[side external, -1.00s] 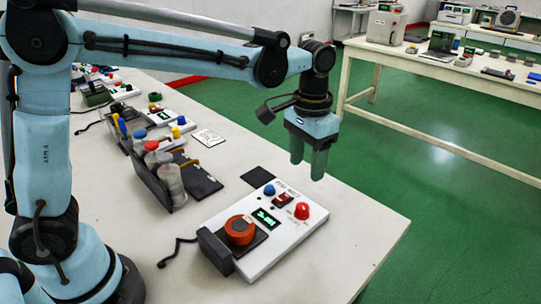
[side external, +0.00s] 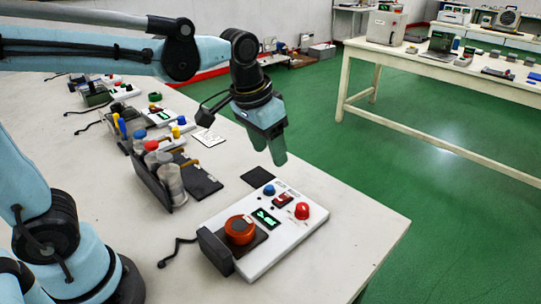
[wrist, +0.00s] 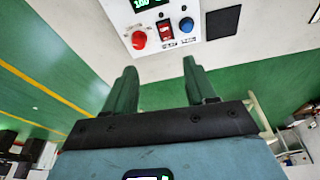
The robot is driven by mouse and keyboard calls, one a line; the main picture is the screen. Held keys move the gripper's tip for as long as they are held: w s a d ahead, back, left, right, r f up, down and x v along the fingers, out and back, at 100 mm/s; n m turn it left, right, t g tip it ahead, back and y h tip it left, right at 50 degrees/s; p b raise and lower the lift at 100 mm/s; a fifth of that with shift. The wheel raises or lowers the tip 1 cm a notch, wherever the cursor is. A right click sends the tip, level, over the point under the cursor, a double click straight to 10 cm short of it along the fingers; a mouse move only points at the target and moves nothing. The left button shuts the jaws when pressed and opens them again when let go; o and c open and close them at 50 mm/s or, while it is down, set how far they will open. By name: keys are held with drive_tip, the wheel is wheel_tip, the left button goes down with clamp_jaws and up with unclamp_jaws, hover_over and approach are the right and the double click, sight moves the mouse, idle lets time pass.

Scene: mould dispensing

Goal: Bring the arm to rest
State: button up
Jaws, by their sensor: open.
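My gripper (side external: 268,154) is in the air near the far edge of the white table, with its fingers pointing down. In the wrist view my gripper (wrist: 160,80) has its two green fingers apart with nothing between them. The white dispensing unit (side external: 290,240) lies on the table below and nearer the camera, clear of the fingers. It has a blue button (side external: 269,190), a red knob (side external: 302,211) and a lit green display (side external: 265,217). An orange round mould (side external: 239,229) sits on its dark plate.
A dark square pad (side external: 257,177) lies on the table below my gripper. A rack (side external: 150,175) with capped jars stands to the left, with more devices behind it. A second table (side external: 440,68) stands across the green floor. The table's front right is bare.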

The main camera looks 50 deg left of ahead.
drive_tip(key=s+a+f+n+t, duration=0.1)
drive_tip(key=s+a+f+t, duration=0.2)
drive_tip(key=s, duration=0.4)
drive_tip(key=shift+s+a+f+t, duration=0.2)
drive_tip(key=shift+a+t, duration=0.4)
drive_tip(key=shift+a, duration=0.7)
